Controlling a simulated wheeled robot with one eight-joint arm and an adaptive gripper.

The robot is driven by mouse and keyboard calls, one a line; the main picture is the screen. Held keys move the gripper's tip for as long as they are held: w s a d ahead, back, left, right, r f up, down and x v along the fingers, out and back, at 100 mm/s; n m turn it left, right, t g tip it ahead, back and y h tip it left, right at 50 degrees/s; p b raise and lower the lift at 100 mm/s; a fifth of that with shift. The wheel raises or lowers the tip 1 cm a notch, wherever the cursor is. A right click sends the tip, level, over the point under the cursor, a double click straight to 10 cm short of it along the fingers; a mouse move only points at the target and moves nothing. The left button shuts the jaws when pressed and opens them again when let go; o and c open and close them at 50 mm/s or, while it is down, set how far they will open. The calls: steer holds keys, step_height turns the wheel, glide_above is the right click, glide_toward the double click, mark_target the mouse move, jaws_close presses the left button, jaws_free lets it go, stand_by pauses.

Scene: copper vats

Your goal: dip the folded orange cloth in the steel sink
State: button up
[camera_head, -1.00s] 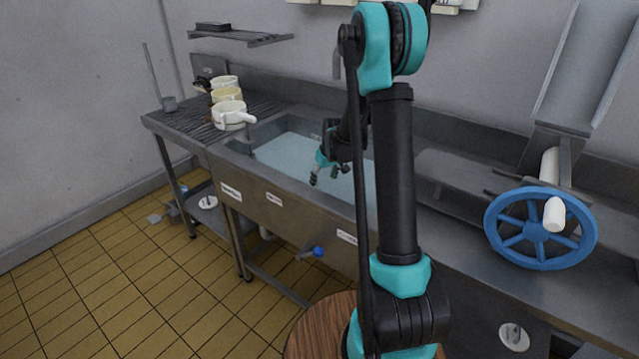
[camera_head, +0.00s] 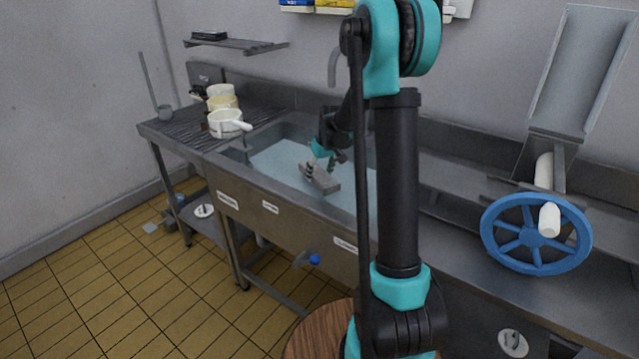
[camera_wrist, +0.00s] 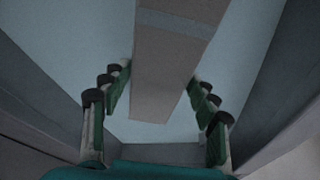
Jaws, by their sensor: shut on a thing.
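The folded cloth (camera_head: 322,180) looks grey-brown rather than orange, a flat block with a paler band across it in the wrist view (camera_wrist: 172,75). My gripper (camera_head: 322,165) is shut on it, with fingers on both sides. The cloth is over the basin of the steel sink (camera_head: 300,218), close to the pale blue water (camera_head: 275,160). I cannot tell whether its underside touches the water. My arm hides the right part of the basin.
Several pots (camera_head: 228,123) stand on the ribbed drainboard left of the basin. A tap (camera_head: 333,68) rises behind the basin. A blue handwheel (camera_head: 536,235) is on the right counter. A round wooden top (camera_head: 318,335) is at the front.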

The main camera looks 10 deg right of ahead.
mark_target(320, 174)
step_height(320, 174, up, 11)
steer(key=shift+r, duration=0.15)
stand_by(0.4)
